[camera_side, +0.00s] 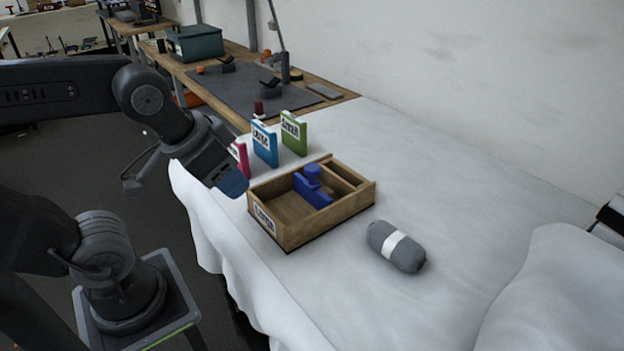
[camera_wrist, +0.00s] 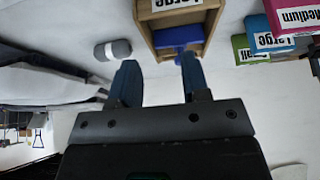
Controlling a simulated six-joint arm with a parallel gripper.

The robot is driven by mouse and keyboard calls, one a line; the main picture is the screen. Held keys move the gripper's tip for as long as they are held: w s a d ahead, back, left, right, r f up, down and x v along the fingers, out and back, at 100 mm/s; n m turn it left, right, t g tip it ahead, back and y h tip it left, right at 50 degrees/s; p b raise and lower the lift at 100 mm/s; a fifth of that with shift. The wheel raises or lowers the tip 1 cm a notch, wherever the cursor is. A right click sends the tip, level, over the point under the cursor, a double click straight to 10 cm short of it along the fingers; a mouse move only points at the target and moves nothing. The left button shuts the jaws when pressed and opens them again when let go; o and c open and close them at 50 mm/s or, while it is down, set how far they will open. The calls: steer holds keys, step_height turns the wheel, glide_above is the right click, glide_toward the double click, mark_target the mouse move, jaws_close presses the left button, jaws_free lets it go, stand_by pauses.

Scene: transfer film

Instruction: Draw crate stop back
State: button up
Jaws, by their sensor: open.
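A wooden crate (camera_side: 311,230) stands on the white-covered table in the side view, with a label on its left end. It also shows at the top of the wrist view (camera_wrist: 146,16). The blue stop (camera_side: 312,190) with a round knob stands across the inside of the crate, and its blue face shows in the wrist view (camera_wrist: 177,38). My gripper (camera_side: 232,184) is to the left of the crate in the side view, apart from the stop. In the wrist view its two blue fingers (camera_wrist: 160,82) are apart with nothing between them.
A grey roll with a white band (camera_side: 397,247) lies right of the crate. Pink (camera_side: 240,158), blue (camera_side: 265,144) and green (camera_side: 294,134) labelled blocks stand behind it. A wooden bench (camera_side: 340,98) with a dark mat is further back.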

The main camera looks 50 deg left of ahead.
stand_by(0.4)
steer(key=shift+o, duration=0.8)
steer(key=shift+r, duration=0.1)
steer(key=shift+o, duration=0.9)
steer(key=w+a+r+n+g, duration=0.1)
steer(key=w+r+n+g, duration=0.2)
steer(key=w, duration=0.6)
step_height(320, 180, up, 3)
steer(key=shift+w+f+n, duration=0.15)
steer(key=shift+w+n, duration=0.05)
steer(key=shift+n, duration=0.6)
steer(key=n+g, duration=0.3)
steer(key=n, duration=0.2)
glide_above(312, 166)
steer(key=shift+m, duration=0.3)
step_height(312, 166, down, 13)
steer(key=shift+r, duration=0.15)
steer(key=shift+c, duration=0.2)
jaws_close()
